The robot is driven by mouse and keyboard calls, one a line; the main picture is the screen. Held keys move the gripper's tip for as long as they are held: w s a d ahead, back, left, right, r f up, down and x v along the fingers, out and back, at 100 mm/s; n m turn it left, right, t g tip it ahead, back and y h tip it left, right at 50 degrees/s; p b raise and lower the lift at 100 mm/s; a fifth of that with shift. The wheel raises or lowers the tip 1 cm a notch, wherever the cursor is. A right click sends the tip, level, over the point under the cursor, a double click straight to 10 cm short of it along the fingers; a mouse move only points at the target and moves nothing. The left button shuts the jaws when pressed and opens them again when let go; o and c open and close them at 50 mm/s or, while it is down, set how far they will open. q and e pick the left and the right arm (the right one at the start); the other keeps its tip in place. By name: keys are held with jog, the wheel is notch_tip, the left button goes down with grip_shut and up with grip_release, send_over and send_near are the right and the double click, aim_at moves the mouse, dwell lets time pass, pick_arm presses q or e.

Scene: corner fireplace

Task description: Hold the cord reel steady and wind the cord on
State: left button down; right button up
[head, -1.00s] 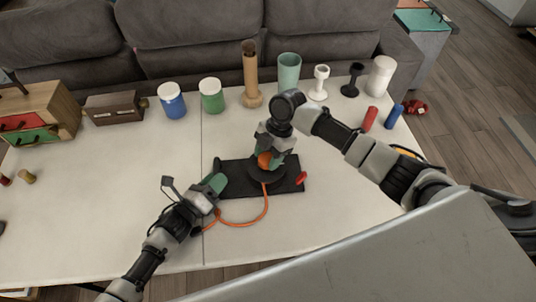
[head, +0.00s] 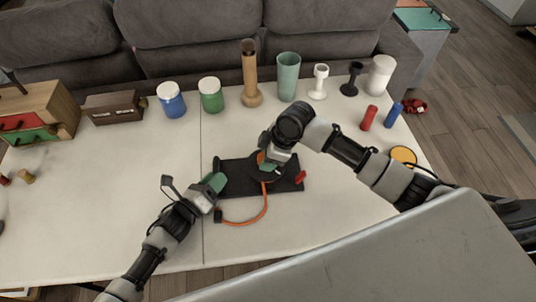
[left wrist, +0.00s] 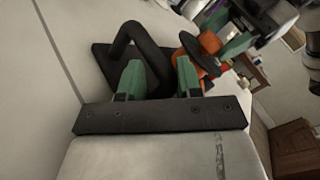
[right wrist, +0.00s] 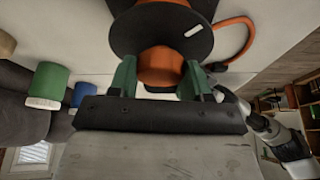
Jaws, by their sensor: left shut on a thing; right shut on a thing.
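The cord reel has a black base (head: 235,180) with a dark round disc (head: 254,172), lying on the pale table. My left gripper (head: 215,184) is shut on the black arched handle (left wrist: 126,42) at the base's left end. My right gripper (head: 270,164) is over the disc. In the right wrist view its green fingers are shut on the orange knob (right wrist: 160,66), beside the black disc with a white mark (right wrist: 193,31). The orange cord (head: 262,212) curves from the reel over the front of the base to a dark end near the left gripper.
A red piece (head: 300,177) is at the base's right end. Behind stand a blue jar (head: 171,103), a green jar (head: 211,97), a wooden cylinder (head: 250,75) and a teal cup (head: 287,78). A yellow disc (head: 403,155) lies right. The table front is clear.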

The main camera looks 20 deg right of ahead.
jog(key=m+t+h, duration=0.1)
jog(key=m, duration=0.2)
jog(key=m+t+h, duration=0.1)
jog(key=m, duration=0.3)
jog(key=shift+a, duration=0.15)
jog(key=m+t+h, duration=0.1)
jog(key=m, duration=0.3)
jog(key=shift+r, duration=0.1)
jog(key=m, duration=0.2)
jog(key=m+h, duration=0.1)
jog(key=shift+a+m+h, duration=0.15)
jog(key=shift+m+h, duration=0.15)
jog(key=shift+m, duration=0.1)
jog(key=m+h, duration=0.1)
jog(key=m, duration=0.3)
jog(key=shift+a+g+h, duration=0.1)
jog(key=shift+g+h, duration=0.3)
jog(key=m+g+h, duration=0.1)
jog(key=m, duration=0.4)
jog(key=shift+m+h, duration=0.3)
jog(key=o, duration=0.9)
